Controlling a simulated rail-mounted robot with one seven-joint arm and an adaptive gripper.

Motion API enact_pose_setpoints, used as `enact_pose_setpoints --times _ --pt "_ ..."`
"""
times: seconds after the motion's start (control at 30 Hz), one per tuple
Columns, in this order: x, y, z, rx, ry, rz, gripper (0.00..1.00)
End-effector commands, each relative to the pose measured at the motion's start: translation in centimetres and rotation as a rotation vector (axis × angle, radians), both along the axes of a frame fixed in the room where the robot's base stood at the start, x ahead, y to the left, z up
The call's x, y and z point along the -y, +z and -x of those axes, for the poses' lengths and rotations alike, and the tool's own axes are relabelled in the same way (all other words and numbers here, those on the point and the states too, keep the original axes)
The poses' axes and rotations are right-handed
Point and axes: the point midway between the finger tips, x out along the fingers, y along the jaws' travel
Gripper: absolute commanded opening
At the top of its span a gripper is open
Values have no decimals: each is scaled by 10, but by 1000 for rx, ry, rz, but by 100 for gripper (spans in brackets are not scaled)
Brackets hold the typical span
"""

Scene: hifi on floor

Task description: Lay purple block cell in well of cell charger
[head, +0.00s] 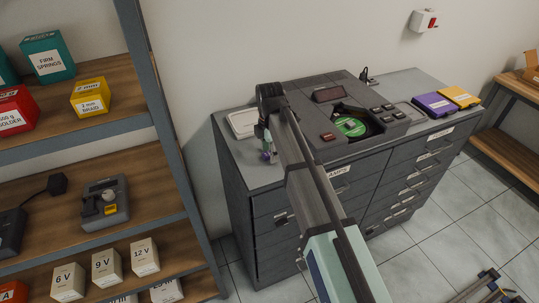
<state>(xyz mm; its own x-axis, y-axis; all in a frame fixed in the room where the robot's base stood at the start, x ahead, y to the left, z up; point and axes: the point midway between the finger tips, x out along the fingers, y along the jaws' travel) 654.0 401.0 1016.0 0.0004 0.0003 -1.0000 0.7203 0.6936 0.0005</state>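My gripper (266,151) points down over the left front part of the grey cabinet top, partly hidden by my arm. A small purple thing (265,156) shows at its fingertips and looks like the purple block cell. It is too small to tell whether the fingers are closed on it or it rests on the cabinet top. A grey device (103,204) with a yellow piece and a pale round part sits on the middle shelf at left. It may be the cell charger; its well is not clear. My gripper is far to its right.
The grey cabinet (240,178) carries a console with a green disc (352,127), a pale tray (242,123), and flat purple (436,105) and yellow (459,96) boxes. A shelf post (160,110) stands between cabinet and shelves. Voltage-labelled boxes (106,270) fill the lower shelf.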

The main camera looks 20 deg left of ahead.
Motion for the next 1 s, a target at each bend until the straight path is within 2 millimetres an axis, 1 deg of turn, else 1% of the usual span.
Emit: enact_pose_setpoints --times 0.03,0.07,0.1,0.13,0.17,0.53,0.67,0.77,0.87,0.97,1.0 --pt "0 0 0 0 0 0 41" --pt "0 0 0 0 0 0 30" --pt "0 0 0 0 0 0 16" --pt "0 0 0 0 0 0 5" --pt "0 0 0 0 0 0 0" --pt "0 1 0 -1 0 1 0" --pt "0 5 0 0 0 0 0" --pt "0 11 0 0 0 0 0" --pt "-1 21 -1 1 0 -1 0" --pt "-1 38 -2 2 0 -2 0" --pt "-1 47 -2 3 0 -1 0"
